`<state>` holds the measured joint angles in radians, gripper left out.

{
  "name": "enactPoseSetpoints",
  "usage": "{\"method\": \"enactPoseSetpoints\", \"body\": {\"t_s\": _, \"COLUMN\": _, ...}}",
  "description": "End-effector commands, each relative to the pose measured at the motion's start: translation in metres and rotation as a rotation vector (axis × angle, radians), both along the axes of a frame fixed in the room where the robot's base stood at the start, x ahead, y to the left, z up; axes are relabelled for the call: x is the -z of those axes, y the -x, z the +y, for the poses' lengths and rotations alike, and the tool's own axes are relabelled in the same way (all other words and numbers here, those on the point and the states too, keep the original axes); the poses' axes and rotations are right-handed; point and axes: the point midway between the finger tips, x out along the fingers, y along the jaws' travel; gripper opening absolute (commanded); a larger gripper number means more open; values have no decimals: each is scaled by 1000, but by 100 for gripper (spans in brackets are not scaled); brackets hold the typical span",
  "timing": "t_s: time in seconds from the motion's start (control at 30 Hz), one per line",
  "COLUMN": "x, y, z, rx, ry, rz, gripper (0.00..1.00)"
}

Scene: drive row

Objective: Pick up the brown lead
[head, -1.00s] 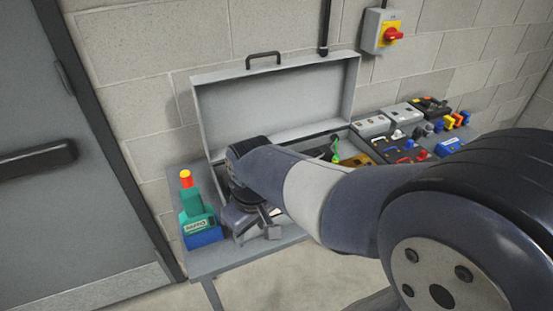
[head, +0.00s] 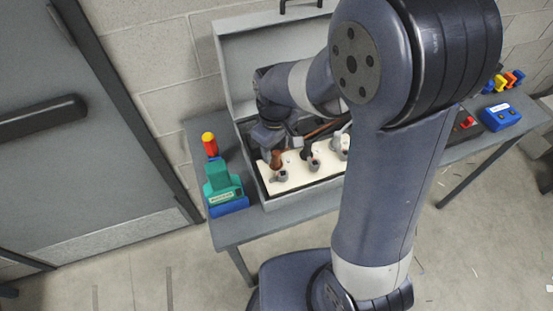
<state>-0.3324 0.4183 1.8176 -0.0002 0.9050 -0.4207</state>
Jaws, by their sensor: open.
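A small brown piece (head: 276,159), which looks like the brown lead, stands at the left end of a cream panel in the open grey case. My gripper (head: 281,150) is at the left of the case, right above this brown piece. Its jaws are open, and one light grey fingertip shows to the right of the brown piece. I cannot tell whether the jaws touch it. The other finger and the rest of the lead are partly hidden by my gripper and wrist.
Several grey round fittings (head: 313,163) stand on the cream panel (head: 297,181). A green and blue device (head: 222,187) and a red and yellow item (head: 210,145) are left of the case. My arm hides the case's right side. A blue box (head: 499,117) is far right.

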Motion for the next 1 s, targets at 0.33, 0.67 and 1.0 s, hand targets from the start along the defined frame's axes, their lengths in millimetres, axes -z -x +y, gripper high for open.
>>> {"method": "enactPoseSetpoints", "body": {"t_s": 0.33, "x": 41, "y": -2, "z": -2, "rx": 1, "ry": 1, "rz": 4, "gripper": 46}}
{"method": "enactPoseSetpoints", "body": {"t_s": 0.67, "x": 46, "y": -2, "z": -2, "rx": 1, "ry": 0, "rz": 0, "gripper": 46}}
{"method": "enactPoseSetpoints", "body": {"t_s": 1.0, "x": 46, "y": -2, "z": -2, "rx": 1, "ry": 0, "rz": 0, "gripper": 18}}
